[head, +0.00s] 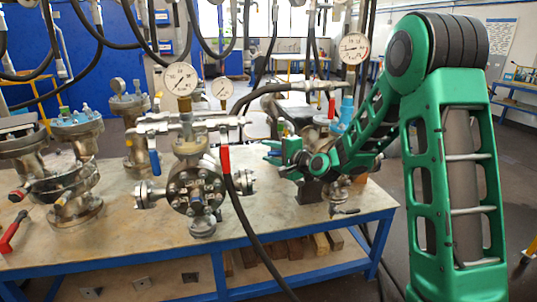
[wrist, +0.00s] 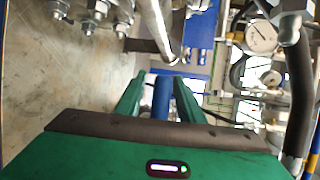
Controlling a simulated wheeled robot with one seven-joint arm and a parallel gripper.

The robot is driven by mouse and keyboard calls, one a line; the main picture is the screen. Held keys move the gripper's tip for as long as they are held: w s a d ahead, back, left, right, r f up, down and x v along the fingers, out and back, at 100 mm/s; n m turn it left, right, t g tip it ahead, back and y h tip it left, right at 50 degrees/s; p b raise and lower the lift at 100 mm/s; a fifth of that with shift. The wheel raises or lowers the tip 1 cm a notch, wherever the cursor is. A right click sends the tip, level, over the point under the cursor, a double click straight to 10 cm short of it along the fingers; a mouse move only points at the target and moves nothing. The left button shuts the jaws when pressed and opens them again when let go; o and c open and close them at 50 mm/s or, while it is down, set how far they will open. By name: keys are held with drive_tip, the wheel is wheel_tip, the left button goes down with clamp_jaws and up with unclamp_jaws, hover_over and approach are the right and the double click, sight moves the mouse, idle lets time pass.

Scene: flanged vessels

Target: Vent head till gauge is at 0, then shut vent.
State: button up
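My gripper (head: 275,150) is at the right-hand vessel, its fingers pointing left in the head view. In the wrist view the green fingers (wrist: 160,92) stand apart, with a blue bar-shaped thing (wrist: 163,96) between them; I cannot tell if it is a handle, nor whether they touch it. A gauge (head: 354,48) stands above the right-hand vessel; its needle is too small to read surely. The middle vessel (head: 195,188) has a gauge (head: 181,79), a blue lever (head: 155,163) hanging down and a red lever (head: 225,158). My arm hides much of the right-hand vessel.
The vessels stand on a blue-framed bench (head: 110,245). Another flanged vessel (head: 78,135) stands at the left, near a red-handled lever (head: 12,232). Black hoses (head: 245,210) hang over and in front of the bench. In the wrist view a metal pipe (wrist: 158,28) passes close beyond the fingers.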

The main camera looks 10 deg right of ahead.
clamp_jaws()
